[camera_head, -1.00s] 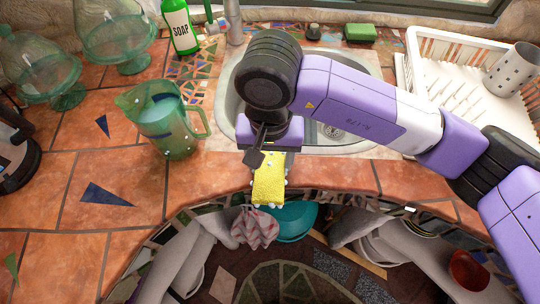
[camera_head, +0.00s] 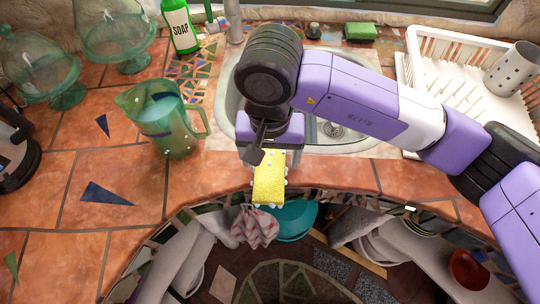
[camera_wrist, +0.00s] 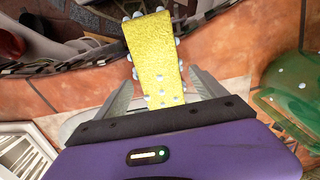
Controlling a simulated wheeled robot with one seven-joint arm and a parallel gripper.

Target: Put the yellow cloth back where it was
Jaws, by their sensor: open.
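The yellow cloth (camera_head: 268,182), dotted with white suds, lies at the counter's front edge before the sink. Its near end reaches over the dark mosaic trim. My gripper (camera_head: 276,148) is at the cloth's sink-side end. In the wrist view the two grey fingers of my gripper (camera_wrist: 160,82) stand apart, one on each side of the cloth (camera_wrist: 153,50), with gaps showing beside it. The cloth's end nearest the palm is partly hidden in the head view by the gripper.
The steel sink (camera_head: 340,147) lies behind the gripper, partly under my arm. A green jug (camera_head: 165,125) stands to the left, and a soap bottle (camera_head: 180,28) behind it. A white dish rack (camera_head: 425,95) is at right. Tiled counter (camera_head: 60,195) at left is mostly clear.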

